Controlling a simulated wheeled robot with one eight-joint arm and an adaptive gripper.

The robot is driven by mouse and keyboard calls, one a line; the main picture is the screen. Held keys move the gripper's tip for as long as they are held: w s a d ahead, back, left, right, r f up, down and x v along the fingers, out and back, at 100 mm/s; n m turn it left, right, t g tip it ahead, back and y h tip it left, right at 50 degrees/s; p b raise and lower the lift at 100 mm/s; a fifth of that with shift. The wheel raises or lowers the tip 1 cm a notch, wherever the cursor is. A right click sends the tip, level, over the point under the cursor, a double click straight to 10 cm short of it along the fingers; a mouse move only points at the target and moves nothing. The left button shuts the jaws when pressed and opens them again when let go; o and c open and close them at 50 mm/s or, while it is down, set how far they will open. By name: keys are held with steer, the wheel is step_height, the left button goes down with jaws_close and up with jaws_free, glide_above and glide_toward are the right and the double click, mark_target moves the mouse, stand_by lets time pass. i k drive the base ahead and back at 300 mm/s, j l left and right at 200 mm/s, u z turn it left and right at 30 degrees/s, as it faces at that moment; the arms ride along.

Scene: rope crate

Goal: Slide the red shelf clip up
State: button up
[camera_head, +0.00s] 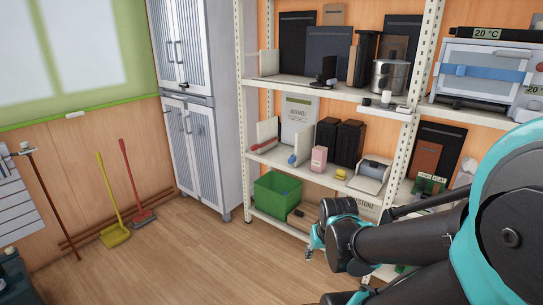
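I cannot clearly make out a red shelf clip. A small reddish spot (257,147) shows at the left end of the middle shelf of the white rack (247,110), too small to identify. My gripper (309,252) is low in front of the rack's bottom shelf, apart from the reddish spot and below it to the right. Only a small part of the gripper shows beyond my dark wrist, so its fingers cannot be read. My arm covers the lower right of the rack.
A green crate (277,195) stands on the bottom shelf. The middle shelf holds a pink box (319,158) and black containers (338,142). A grey cabinet (200,130) stands left of the rack. Brooms (137,185) lean on the wall. The floor (200,255) between is clear.

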mark_target(253, 148)
steer(key=i+l+u, duration=0.1)
steer(key=i, duration=0.4)
steer(key=i+l+u, duration=0.1)
steer(key=i, duration=0.4)
steer(key=i+l+u, duration=0.1)
steer(key=i+l, duration=0.15)
steer(key=i, duration=0.25)
steer(key=i+l+u, duration=0.1)
steer(key=i, duration=0.4)
steer(key=l, duration=0.1)
